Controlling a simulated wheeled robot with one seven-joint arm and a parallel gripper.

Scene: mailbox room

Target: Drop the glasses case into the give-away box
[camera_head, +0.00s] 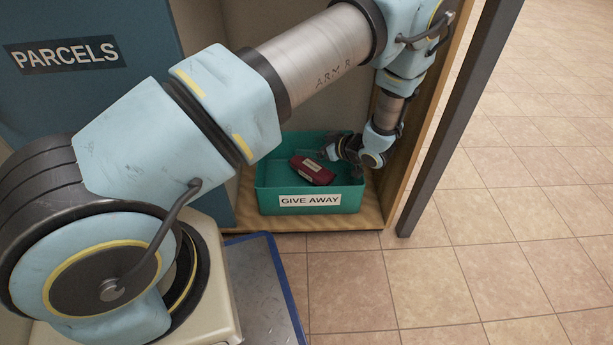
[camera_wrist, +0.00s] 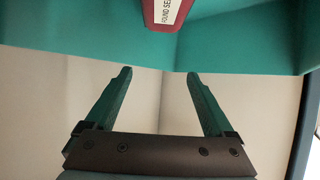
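The give-away box (camera_head: 268,200) is a teal bin with a "GIVE AWAY" label on its front, standing in a wooden-floored nook. The dark red glasses case (camera_head: 312,170) with a pale label lies within the box's opening, a bit aslant; whether it rests flat on the bottom I cannot tell. My gripper (camera_head: 330,153) is at the box's right rear, close beside the case. In the wrist view my gripper (camera_wrist: 159,75) has its two fingers spread with nothing between them. The end of the case (camera_wrist: 165,12) shows at the top, beyond the fingertips, against the teal box (camera_wrist: 90,45).
A blue "PARCELS" unit (camera_head: 90,90) stands left of the nook. A dark upright post (camera_head: 455,120) and a wooden side panel (camera_head: 415,140) bound the nook on the right. The tiled floor (camera_head: 520,220) is clear in front and to the right.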

